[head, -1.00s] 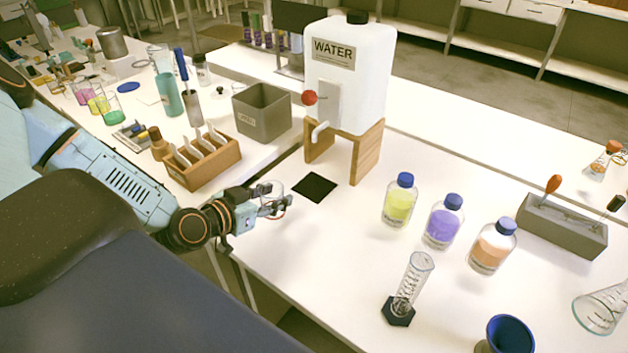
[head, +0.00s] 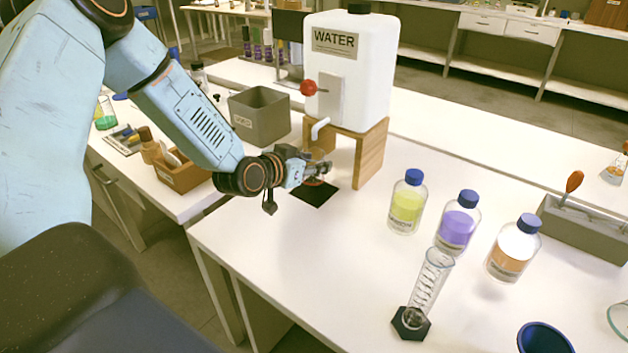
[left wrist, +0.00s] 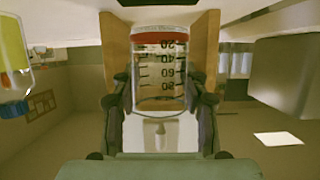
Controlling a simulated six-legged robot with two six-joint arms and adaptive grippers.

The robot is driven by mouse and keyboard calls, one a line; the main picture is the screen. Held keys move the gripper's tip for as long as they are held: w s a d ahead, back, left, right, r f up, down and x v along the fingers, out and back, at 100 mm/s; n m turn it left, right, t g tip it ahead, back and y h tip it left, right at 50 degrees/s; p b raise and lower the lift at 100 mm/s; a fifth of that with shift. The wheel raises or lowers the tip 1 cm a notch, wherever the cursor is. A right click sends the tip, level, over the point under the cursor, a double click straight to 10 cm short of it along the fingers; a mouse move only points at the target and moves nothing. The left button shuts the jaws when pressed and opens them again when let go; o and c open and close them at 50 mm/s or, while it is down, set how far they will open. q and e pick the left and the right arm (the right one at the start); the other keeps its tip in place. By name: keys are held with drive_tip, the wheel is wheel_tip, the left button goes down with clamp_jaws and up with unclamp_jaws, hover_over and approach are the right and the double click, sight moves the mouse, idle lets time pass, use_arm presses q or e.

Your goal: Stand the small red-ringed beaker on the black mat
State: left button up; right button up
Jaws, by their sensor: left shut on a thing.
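The small clear beaker (left wrist: 160,75) with a red ring and graduation marks is between the fingers of my left gripper (left wrist: 160,100) in the left wrist view, which is upside down. In the head view my left gripper (head: 320,170) is shut on it, and the beaker is mostly hidden by the fingers. It looks upright, with the red ring near its base. It is over or at the black mat (head: 314,196), which lies flat on the table; I cannot tell whether its base touches the mat. My right gripper is not in view.
The white water tank (head: 350,75) on its wooden stand (head: 371,155) is just behind the beaker, its tap above. A grey bin (head: 260,115) is at left. Several capped bottles, such as the yellow one (head: 407,207), and a graduated cylinder (head: 430,280) stand to the right.

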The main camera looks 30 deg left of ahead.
sight(307, 177)
use_arm(q)
drive_tip(key=shift+w+d, duration=0.1)
drive_tip(key=shift+w, duration=0.15)
drive_tip(key=shift+f, duration=0.25)
drive_tip(key=shift+f+b, duration=0.9)
drive_tip(key=shift+f, duration=0.65)
drive_tip(key=shift+f, duration=0.1)
drive_tip(key=o, duration=1.1)
